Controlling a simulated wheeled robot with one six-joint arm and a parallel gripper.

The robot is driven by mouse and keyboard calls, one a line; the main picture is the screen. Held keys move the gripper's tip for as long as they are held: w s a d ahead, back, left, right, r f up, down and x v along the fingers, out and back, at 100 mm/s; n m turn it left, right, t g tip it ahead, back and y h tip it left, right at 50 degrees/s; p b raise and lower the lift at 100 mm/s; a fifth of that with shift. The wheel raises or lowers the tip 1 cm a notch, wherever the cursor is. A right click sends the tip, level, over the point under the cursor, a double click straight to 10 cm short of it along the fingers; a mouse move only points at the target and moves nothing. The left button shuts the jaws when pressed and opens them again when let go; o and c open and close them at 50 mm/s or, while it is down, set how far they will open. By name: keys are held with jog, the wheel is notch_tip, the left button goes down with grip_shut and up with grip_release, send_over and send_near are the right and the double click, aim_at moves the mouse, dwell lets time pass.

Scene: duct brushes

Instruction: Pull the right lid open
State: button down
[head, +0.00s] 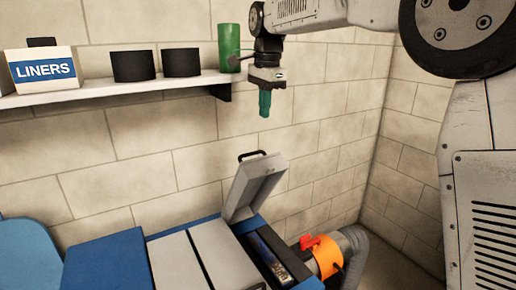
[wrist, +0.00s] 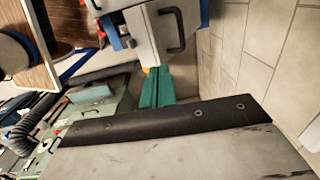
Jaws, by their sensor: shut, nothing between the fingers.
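The right lid (head: 257,185) is a grey panel standing raised and tilted on the blue bin unit (head: 105,262), with a dark handle (head: 252,155) at its top edge. The compartment (head: 268,255) beside its base is uncovered and has dark items inside. My gripper (head: 265,103) has green fingers, shut and empty, pointing down above the lid and apart from its handle. In the wrist view, the green fingers (wrist: 155,88) show in front of a grey panel with a black handle (wrist: 174,30); they appear clear of it.
Flat grey lids (head: 178,262) lie left of the open compartment. An orange collar (head: 328,255) and grey hose stand at its right. A wall shelf (head: 120,88) holds a LINERS box (head: 42,68), two black cylinders and a green cylinder (head: 229,46) close to my wrist.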

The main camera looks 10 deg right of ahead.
jog(key=f+t, duration=0.1)
jog(key=f, duration=0.3)
jog(key=w+f+t+y, duration=0.1)
jog(key=f, duration=0.4)
jog(key=w+a+f+t, duration=0.1)
jog(key=f, duration=0.3)
jog(key=shift+w+f, duration=0.2)
